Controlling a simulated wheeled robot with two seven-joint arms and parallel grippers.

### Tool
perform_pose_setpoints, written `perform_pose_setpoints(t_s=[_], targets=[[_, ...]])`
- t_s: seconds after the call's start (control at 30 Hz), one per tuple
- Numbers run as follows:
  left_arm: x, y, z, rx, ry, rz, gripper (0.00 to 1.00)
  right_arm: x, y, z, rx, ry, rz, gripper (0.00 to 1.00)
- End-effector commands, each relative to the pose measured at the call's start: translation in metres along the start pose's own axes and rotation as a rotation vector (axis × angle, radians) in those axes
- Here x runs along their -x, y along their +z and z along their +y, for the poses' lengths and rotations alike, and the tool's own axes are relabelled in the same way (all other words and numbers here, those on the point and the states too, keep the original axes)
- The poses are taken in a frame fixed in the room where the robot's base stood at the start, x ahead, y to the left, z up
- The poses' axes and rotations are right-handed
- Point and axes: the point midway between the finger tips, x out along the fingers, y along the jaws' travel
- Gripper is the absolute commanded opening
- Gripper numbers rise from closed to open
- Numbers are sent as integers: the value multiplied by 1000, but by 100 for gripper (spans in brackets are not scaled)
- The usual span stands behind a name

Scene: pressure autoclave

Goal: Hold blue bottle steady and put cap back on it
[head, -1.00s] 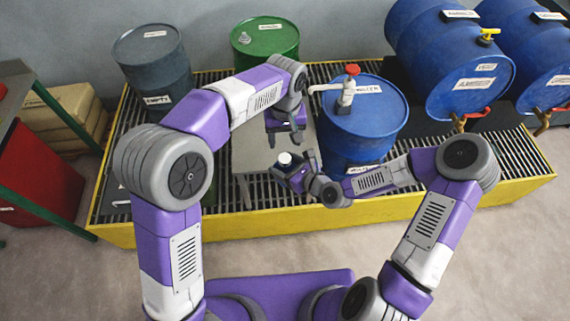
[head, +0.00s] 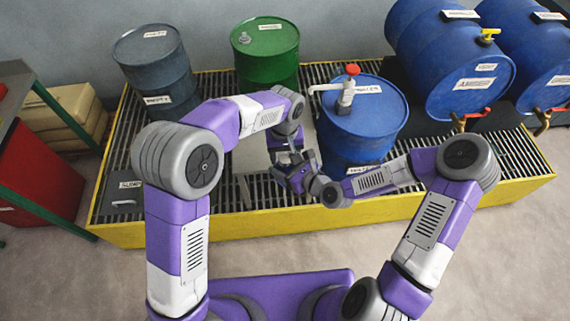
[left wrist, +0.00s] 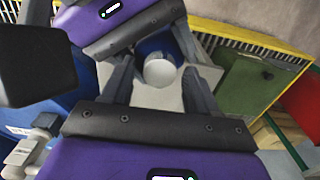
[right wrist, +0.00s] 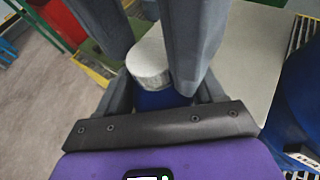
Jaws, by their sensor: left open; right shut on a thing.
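The blue bottle (right wrist: 160,99) is held upright between the fingers of my right gripper (right wrist: 165,92), which is shut on it. The white cap (right wrist: 149,62) sits on top of the bottle; whether it is threaded on, I cannot tell. My left gripper (left wrist: 158,78) is open, its fingers pointing down on either side of the cap, which also shows between them in the left wrist view (left wrist: 160,71). In the head view my left gripper (head: 286,148) is just above my right gripper (head: 295,174), and they hide the bottle and cap.
A grey bench plate (right wrist: 240,50) lies beside and below the grippers. A blue drum (head: 362,125) with a red-topped pump (head: 348,90) stands close on the right. Green (head: 267,55) and grey (head: 152,65) drums stand behind, on the yellow-edged grating (head: 240,220).

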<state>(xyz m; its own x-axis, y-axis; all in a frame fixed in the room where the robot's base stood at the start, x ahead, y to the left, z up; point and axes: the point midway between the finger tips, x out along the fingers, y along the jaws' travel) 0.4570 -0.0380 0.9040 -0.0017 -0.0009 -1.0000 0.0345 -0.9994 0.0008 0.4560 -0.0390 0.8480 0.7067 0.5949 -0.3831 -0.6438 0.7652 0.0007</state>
Motion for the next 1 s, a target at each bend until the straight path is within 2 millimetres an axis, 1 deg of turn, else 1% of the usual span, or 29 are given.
perform_pose_setpoints(t_s=[0.13,0.5,0.53,0.67,0.7,0.93,1.0], targets=[[0,0,0,0,0,0,59,0,1,0,1,0,-1,0],[0,0,0,0,0,0,2,0,1,0,1,0,-1,0],[0,0,0,0,0,0,41,0,1,0,1,0,-1,0],[0,0,0,0,0,0,61,0,1,0,1,0,-1,0],[0,0,0,0,0,0,63,0,1,0,1,0,-1,0],[1,0,0,0,0,0,63,0,1,0,1,0,-1,0],[5,0,0,0,1,2,63,0,1,0,1,0,-1,0]])
